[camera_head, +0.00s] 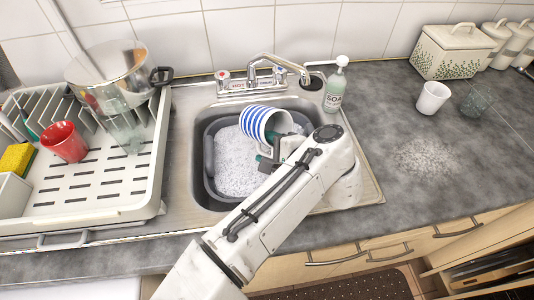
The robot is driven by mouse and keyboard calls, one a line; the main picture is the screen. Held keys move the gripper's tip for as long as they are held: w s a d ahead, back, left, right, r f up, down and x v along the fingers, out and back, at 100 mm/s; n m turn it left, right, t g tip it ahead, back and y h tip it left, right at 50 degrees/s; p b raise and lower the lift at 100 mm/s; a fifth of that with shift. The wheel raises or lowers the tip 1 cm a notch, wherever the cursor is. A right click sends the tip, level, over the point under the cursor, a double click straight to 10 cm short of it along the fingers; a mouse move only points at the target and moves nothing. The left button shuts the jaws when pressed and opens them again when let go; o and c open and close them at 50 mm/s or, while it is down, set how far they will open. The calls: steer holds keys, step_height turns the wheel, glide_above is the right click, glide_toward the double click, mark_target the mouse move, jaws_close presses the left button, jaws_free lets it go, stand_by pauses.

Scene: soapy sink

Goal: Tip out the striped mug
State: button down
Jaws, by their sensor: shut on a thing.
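The blue-and-white striped mug (256,122) is above the soapy basin, lying well over on its side with its open mouth toward the right. My gripper (268,148) is at the mug's lower right side and shut on it, though the mug and arm partly hide the fingers. The grey washing-up tub (208,158) stands in the steel sink and is full of white suds (235,170). I cannot tell whether anything is inside the mug or flowing out of it.
The tap (270,72) and green soap bottle (336,88) stand behind the sink. A dish rack (95,210) with a red cup (64,142) and steel pot (108,72) is at left. A white cup (432,98) and glass (474,102) stand on the right counter.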

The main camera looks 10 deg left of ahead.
steer(key=shift+w+a+f+t+y+b, duration=0.15)
steer(key=shift+t+y+b, duration=0.45)
steer(key=shift+b, duration=0.95)
steer(key=shift+w+a+f+t+y+b, duration=0.2)
steer(key=shift+t+y+b, duration=0.35)
steer(key=shift+b, duration=1)
steer(key=shift+w+a+f+t+y+b, duration=0.15)
steer(key=shift+t+y+b, duration=0.45)
steer(key=shift+b, duration=0.95)
steer(key=shift+r+y+b, duration=0.1)
steer(key=shift+y+b, duration=0.35)
steer(key=shift+b, duration=0.5)
steer(key=shift+a+t, duration=0.1)
steer(key=shift+t, duration=0.15)
steer(key=shift+r, duration=0.3)
